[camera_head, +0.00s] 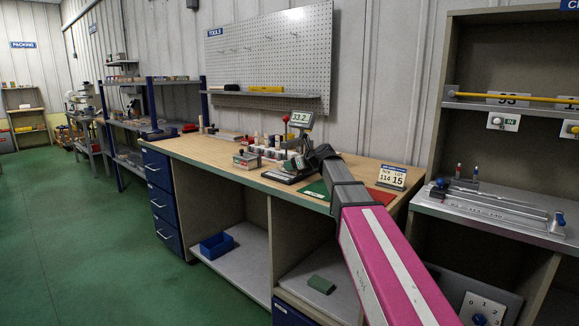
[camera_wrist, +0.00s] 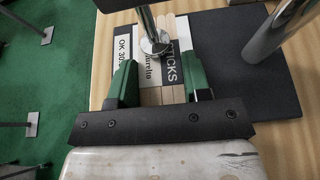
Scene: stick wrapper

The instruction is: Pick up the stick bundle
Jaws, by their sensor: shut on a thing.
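In the wrist view, the stick bundle (camera_wrist: 168,95) is a row of pale wooden sticks lying side by side, with white paper printed "STICKS" and "OK 30" around or beside it; I cannot tell which. My gripper (camera_wrist: 159,66) has its two green fingers on either side of the sticks and is shut on them. A shiny metal post covers part of the bundle.
A green mat (camera_head: 317,189) and a number card (camera_head: 391,177) are on the workbench (camera_head: 205,150). A second metal post (camera_wrist: 278,32) and a dark pad (camera_wrist: 255,85) show in the wrist view.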

